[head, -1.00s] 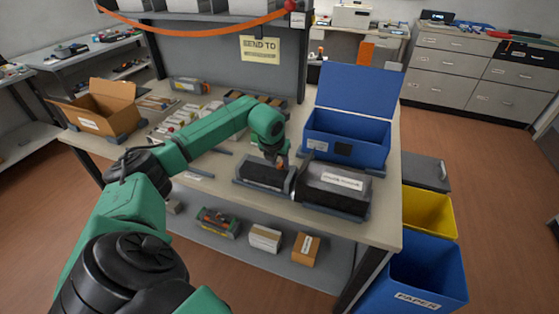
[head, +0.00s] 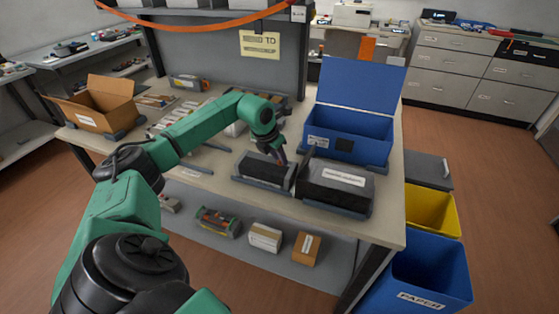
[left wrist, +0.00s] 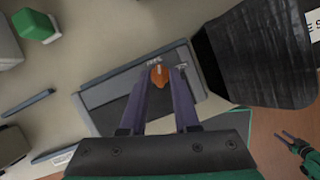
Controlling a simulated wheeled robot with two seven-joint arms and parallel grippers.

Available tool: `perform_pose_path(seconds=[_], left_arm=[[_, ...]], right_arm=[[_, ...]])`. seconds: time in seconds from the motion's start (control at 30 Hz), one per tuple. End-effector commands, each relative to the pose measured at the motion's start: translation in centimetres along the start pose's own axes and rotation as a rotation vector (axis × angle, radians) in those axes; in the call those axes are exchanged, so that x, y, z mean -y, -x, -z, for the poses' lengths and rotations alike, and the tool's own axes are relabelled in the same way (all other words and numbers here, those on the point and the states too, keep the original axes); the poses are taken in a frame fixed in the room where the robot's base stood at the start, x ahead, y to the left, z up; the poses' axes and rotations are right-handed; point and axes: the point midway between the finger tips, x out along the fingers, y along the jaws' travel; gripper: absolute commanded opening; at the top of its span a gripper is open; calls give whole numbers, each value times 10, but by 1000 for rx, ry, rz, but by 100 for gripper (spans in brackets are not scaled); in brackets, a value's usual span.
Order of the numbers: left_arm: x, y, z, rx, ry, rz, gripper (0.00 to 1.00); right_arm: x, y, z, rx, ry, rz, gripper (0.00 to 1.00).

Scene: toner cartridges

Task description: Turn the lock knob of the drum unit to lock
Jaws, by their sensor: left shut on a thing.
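The drum unit (head: 264,170) is a dark box lying in a grey-blue tray near the front edge of the table. In the left wrist view the drum unit (left wrist: 112,116) lies below my fingers. My left gripper (head: 282,160) is at its right end. In the left wrist view my left gripper (left wrist: 160,78) is shut on the orange lock knob (left wrist: 158,74), which shows between the fingertips. Pale marks beside the knob are too small to read. My right gripper (left wrist: 290,143) shows small at the right edge of the left wrist view, its fingers apart and empty.
A larger black labelled box (head: 336,184) stands close on the right of the drum unit. A blue open-lidded bin (head: 346,148) stands behind it. A cardboard box (head: 101,105) is at the far left of the table. Small parts lie behind my left arm.

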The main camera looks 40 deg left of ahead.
Motion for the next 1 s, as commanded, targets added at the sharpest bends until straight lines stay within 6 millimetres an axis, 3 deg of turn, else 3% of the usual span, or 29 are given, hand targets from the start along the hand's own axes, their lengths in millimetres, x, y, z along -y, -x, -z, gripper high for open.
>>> perform_pose_path(seconds=[0.3, 1.0], left_arm=[[-3, 0, -1, 3, -272, 115, 0], [-7, 0, -6, 4, -880, 367, 0]], right_arm=[[0, -12, 0, -1, 0, -1, 50], [-1, -12, 0, -2, 0, -2, 50]])
